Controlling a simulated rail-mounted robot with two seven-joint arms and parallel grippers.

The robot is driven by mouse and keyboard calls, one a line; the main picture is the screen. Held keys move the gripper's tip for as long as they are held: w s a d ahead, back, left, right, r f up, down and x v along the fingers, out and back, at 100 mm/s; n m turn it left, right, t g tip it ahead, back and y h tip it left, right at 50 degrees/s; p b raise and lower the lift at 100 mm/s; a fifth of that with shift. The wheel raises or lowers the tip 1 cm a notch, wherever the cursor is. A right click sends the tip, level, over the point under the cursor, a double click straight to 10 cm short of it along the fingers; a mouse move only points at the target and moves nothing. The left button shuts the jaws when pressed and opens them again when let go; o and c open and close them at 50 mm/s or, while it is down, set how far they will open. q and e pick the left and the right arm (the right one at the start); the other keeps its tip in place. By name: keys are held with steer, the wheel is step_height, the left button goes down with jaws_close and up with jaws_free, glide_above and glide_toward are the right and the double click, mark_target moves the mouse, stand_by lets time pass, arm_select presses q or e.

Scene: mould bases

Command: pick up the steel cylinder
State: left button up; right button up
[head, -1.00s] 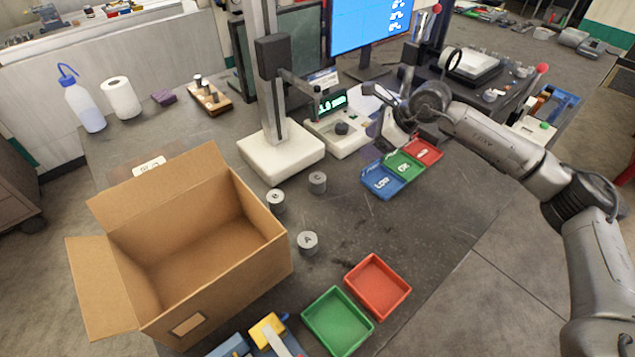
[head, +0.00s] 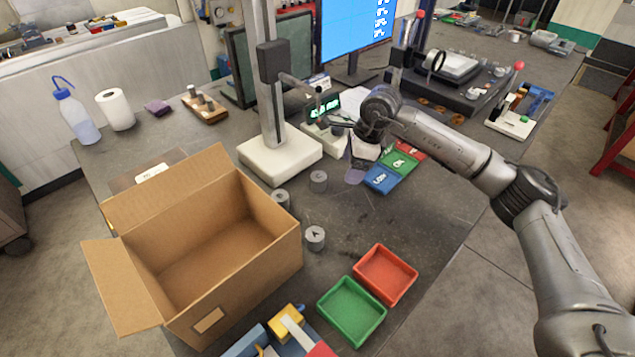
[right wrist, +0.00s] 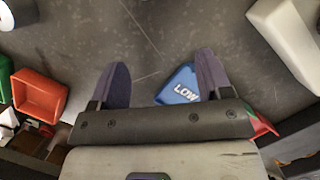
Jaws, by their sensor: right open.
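Three short grey steel cylinders stand on the dark bench in the head view. The cylinder marked A (head: 315,238) is nearest the front. Another cylinder (head: 281,201) is beside the box, partly hidden by its edge. The third cylinder (head: 318,181) is farthest back, in front of the white stand. My right gripper (head: 343,148) is behind and to the right of them, above the bench near the coloured pads. In the right wrist view my right gripper (right wrist: 162,75) has its fingers wide apart with nothing between them. My left gripper is out of view.
An open cardboard box (head: 255,285) stands left of the cylinders. A white-based stand (head: 280,160) is behind them. Red (head: 385,273) and green (head: 350,310) trays lie in front. The blue LOW pad (head: 381,180) lies right. Bare bench lies between cylinders and pads.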

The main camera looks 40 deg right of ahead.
mark_target(320, 176)
steer(key=w+a, duration=0.4)
steer(key=a, duration=0.1)
steer(key=shift+w+a+f, duration=0.1)
steer(key=shift+b+x, duration=0.75)
steer(key=shift+x, duration=1.75)
steer(key=shift+a, duration=0.1)
steer(key=c, duration=1.2)
steer(key=shift+c, duration=0.3)
